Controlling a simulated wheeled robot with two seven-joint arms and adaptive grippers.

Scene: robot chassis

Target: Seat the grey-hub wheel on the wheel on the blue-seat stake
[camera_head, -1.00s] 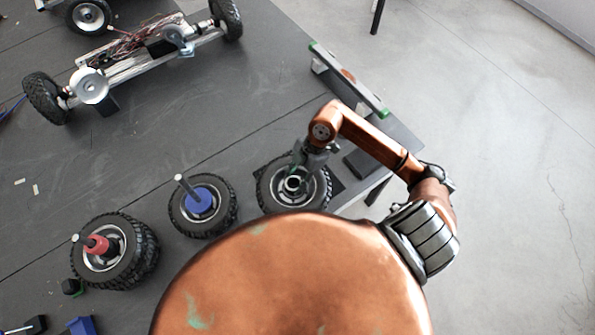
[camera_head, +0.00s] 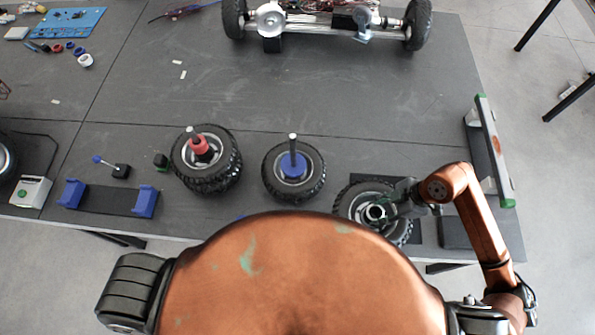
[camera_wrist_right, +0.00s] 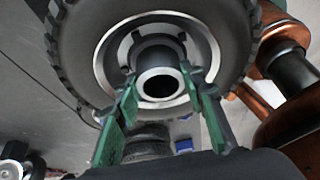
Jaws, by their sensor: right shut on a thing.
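The grey-hub wheel (camera_head: 349,201) is at the table's near right, over a dark mat. My right gripper (camera_head: 385,210) is shut on its hub. In the right wrist view the wheel (camera_wrist_right: 82,55) fills the top, with the green finger pads of the gripper (camera_wrist_right: 160,92) on either side of the hub collar. I cannot tell whether the wheel is clear of the mat. To its left, one wheel (camera_head: 272,181) lies flat around the blue-seat stake; the blue seat (camera_head: 293,166) and the grey post (camera_head: 292,143) rise from its middle. My left gripper is out of view.
Further left, stacked wheels (camera_head: 222,180) surround a stake with a red seat (camera_head: 199,146). A chassis (camera_head: 315,22) stands at the back. A green-ended level (camera_head: 491,150) lies at the right edge. A blue-ended holder (camera_head: 108,200) is at the near left. The middle table is clear.

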